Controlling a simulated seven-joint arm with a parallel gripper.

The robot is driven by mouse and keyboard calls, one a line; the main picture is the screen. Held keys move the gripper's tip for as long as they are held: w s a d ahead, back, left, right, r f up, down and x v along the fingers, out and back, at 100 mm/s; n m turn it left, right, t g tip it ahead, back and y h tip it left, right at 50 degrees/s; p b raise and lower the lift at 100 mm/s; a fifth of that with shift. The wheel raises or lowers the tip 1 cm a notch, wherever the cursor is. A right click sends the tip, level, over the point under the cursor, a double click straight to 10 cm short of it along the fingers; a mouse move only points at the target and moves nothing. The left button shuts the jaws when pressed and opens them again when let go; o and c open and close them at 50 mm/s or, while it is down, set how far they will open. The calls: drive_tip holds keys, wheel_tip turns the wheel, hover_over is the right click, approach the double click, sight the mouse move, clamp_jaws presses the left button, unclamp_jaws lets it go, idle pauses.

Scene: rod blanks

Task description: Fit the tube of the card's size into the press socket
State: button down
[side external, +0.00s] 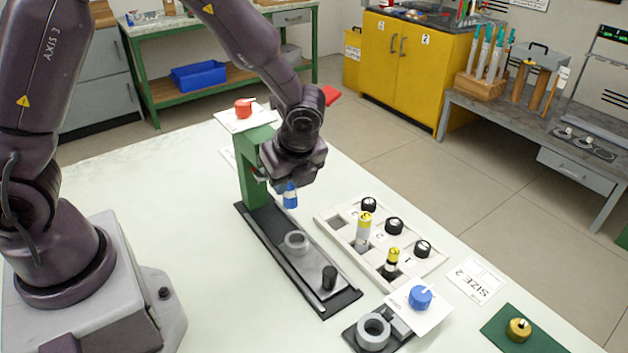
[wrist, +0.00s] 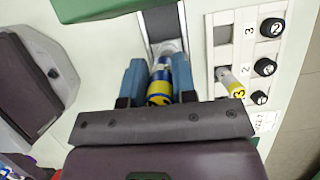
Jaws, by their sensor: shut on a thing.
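My gripper (wrist: 159,85) is shut on a tube (wrist: 160,92) with a yellow and blue end; its number is not readable. In the side view my gripper (side external: 290,196) hangs above the press's dark base, beside its green column (side external: 256,165). The grey ring socket (side external: 297,242) sits on that base, below and apart from the fingers. The card (side external: 475,281) reads SIZE 2.
Black numbered knobs (side external: 393,226) line the rack's far side. A black peg (side external: 329,278) stands on the press base. Nearer are a grey ring fixture (side external: 373,333), a blue knob (side external: 420,297) and a green mat (side external: 500,342) with a brass knob.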

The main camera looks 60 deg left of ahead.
drive_tip(key=s+d+r+n+g+h, duration=0.1)
drive_tip(key=s+n+g+h, duration=0.1)
drive_tip(key=s+n, duration=0.6)
drive_tip(key=s+r+n+g+h, duration=0.2)
drive_tip(key=s+n+g, duration=0.1)
drive_tip(key=s+n, duration=0.5)
drive_tip(key=n, duration=0.2)
hover_over(288, 243)
drive_tip(key=shift+h, duration=0.3)
drive_tip(key=f, duration=0.9)
drive_tip(key=shift+w+f, duration=0.2)
drive_tip(key=shift+w, duration=0.1)
drive_tip(key=shift+w+f, duration=0.15)
drive_tip(key=shift+f, duration=0.8)
drive_tip(key=shift+w+f, duration=0.15)
drive_tip(key=shift+f, duration=0.75)
